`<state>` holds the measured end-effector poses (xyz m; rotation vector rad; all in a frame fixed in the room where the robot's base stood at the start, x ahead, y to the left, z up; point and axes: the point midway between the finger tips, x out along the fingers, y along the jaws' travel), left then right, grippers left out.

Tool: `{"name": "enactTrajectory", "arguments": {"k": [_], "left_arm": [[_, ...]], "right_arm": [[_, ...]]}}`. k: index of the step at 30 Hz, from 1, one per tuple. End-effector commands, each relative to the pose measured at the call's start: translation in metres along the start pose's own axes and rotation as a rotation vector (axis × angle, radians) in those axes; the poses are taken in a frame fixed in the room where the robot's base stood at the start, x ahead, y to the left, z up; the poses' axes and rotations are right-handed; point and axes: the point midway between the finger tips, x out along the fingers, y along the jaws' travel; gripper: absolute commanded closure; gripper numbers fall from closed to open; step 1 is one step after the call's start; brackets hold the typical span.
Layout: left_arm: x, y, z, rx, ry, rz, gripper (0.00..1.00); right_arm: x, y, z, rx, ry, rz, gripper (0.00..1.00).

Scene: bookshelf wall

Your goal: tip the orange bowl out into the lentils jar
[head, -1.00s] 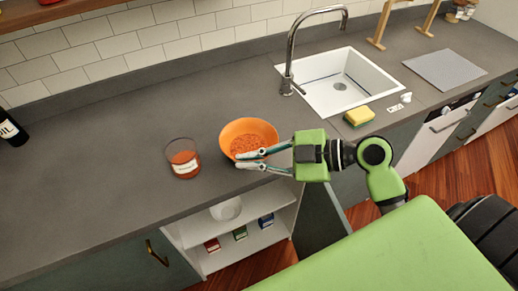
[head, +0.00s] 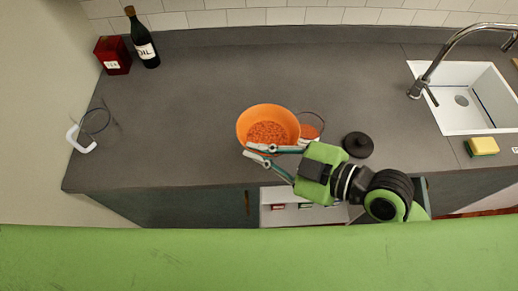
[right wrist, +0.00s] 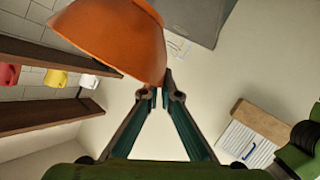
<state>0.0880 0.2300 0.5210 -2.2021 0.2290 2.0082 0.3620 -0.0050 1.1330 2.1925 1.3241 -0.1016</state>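The orange bowl (head: 242,124) is upright and holds orange-red lentils (head: 268,134). It looks lifted above the counter and covers part of the lentils jar (head: 311,131). The jar is clear glass, open, with orange contents, just right of the bowl; its label is hidden. My right gripper (head: 246,150) is at the bowl's near side. In the right wrist view, the fingertips (right wrist: 160,92) meet at the edge of the bowl (right wrist: 115,38) and appear closed on it. My left gripper is not in view.
A round black lid (head: 357,145) lies right of the jar. An oil bottle (head: 143,40) and a red box (head: 113,55) stand at the back left. The sink (head: 465,97) and a sponge (head: 482,146) are at the right. The counter left of the bowl is mostly clear.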

Motion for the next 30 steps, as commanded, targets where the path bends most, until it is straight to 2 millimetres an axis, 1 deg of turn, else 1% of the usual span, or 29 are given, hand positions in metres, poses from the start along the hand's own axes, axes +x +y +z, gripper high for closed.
{"name": "enactTrajectory", "arguments": {"k": [3,11,12,20,22,27,30], "left_arm": [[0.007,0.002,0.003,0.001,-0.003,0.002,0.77],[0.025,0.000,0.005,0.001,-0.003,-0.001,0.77],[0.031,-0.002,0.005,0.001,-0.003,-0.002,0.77],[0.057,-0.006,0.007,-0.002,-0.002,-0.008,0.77],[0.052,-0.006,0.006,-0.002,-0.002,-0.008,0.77],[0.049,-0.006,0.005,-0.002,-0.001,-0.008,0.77],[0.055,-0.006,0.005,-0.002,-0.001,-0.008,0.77]], "right_arm": [[-0.004,0.011,0.000,0.042,0.025,-0.003,1.00],[-0.015,0.034,-0.001,0.157,0.079,-0.025,1.00],[-0.015,0.035,0.000,0.168,0.084,-0.026,1.00],[-0.023,0.051,-0.001,0.248,0.121,-0.042,1.00],[-0.027,0.059,-0.006,0.281,0.132,-0.048,1.00],[-0.035,0.074,-0.007,0.357,0.166,-0.062,1.00],[-0.035,0.079,0.003,0.415,0.189,-0.073,1.00]]}}
